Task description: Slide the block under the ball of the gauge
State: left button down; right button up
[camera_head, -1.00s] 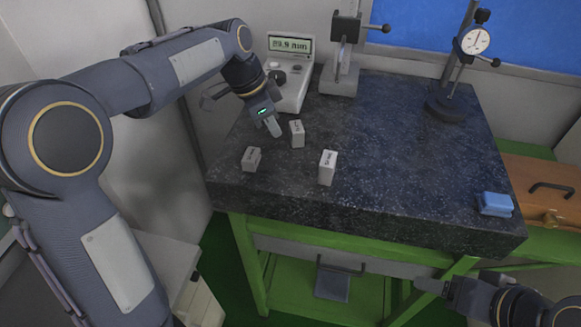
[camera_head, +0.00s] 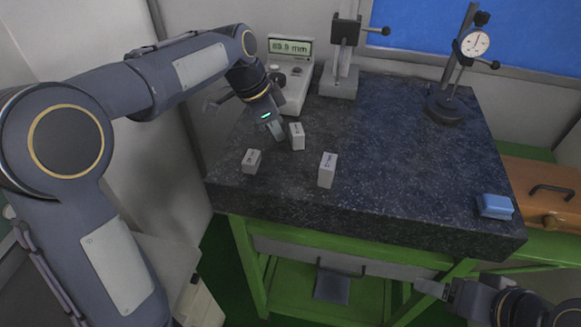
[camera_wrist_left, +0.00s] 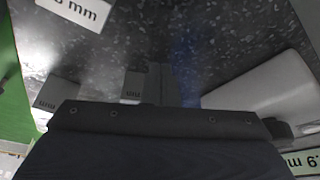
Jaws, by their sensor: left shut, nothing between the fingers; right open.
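Three small grey-white blocks lie on the dark granite plate (camera_head: 400,170): a back one (camera_head: 297,136), a left one (camera_head: 251,161) and a front one (camera_head: 327,170). My left gripper (camera_head: 276,131) is shut and empty, pointing down just left of the back block; whether it touches that block I cannot tell. The wrist view shows blocks close to the gripper, including one with printed "mm" (camera_wrist_left: 75,10). My right gripper (camera_head: 432,288) is open, low in front of the plate.
A dial gauge on a stand (camera_head: 474,43) is at the back right. A blue object (camera_head: 496,205) lies near the right edge. A wooden box (camera_head: 545,185) stands right of the plate.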

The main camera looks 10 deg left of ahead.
aim_at(301, 130)
pick_arm(q)
jog(key=shift+s+d+p, duration=0.15)
jog(key=shift+d+p, duration=0.3)
jog(key=shift+d, duration=3.35)
jog(key=shift+w+a+p+v, duration=0.1)
jog(key=shift+p+v, duration=0.45)
jog(key=shift+v, duration=0.2)
jog(key=shift+w+a+p+v, duration=0.1)
jog(key=shift+w+p+v, duration=0.05)
jog(key=shift+p+v, duration=0.55)
jog(key=shift+w+a+p+v, duration=0.1)
jog(key=shift+p+v, duration=0.35)
jog(key=shift+v, duration=0.35)
jog(key=shift+f, duration=0.1)
jog(key=shift+a, duration=0.1)
